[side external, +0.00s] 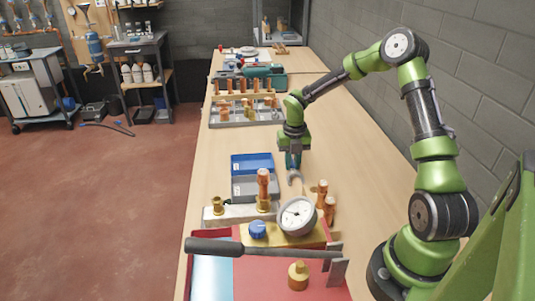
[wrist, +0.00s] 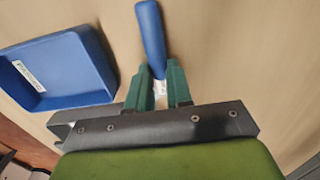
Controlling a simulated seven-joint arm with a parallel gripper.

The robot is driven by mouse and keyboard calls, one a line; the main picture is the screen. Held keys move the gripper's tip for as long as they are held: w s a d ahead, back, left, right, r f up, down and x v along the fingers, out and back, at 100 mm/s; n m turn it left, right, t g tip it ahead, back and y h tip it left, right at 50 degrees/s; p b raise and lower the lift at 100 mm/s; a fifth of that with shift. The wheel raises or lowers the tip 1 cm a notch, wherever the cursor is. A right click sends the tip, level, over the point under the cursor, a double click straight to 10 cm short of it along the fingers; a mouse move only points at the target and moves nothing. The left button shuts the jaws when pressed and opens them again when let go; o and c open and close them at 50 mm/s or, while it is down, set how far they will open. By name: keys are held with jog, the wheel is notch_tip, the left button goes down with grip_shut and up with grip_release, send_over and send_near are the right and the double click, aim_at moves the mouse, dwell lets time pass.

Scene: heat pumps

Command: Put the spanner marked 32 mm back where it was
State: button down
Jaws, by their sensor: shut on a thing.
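My gripper (side external: 293,163) points down over the bench, just right of the trays in the side view. In the wrist view its green fingertips (wrist: 160,90) are shut on a spanner with a blue handle (wrist: 151,38). The handle sticks out beyond the fingers, and a small pale patch shows between them; no size mark is readable. A blue tray (wrist: 50,100) with a small white label lies left of the fingers, apart from the spanner.
The blue tray (side external: 252,157) and a grey tray (side external: 235,188) sit side by side. Nearer are copper fittings (side external: 322,193), a round gauge (side external: 297,216) and a long dark-handled tool (side external: 255,247). A grey rack (side external: 216,121) of copper parts stands behind. Bench right of the gripper is clear.

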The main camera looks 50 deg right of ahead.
jog(key=shift+f, duration=0.1)
jog(key=c, duration=1)
grip_release()
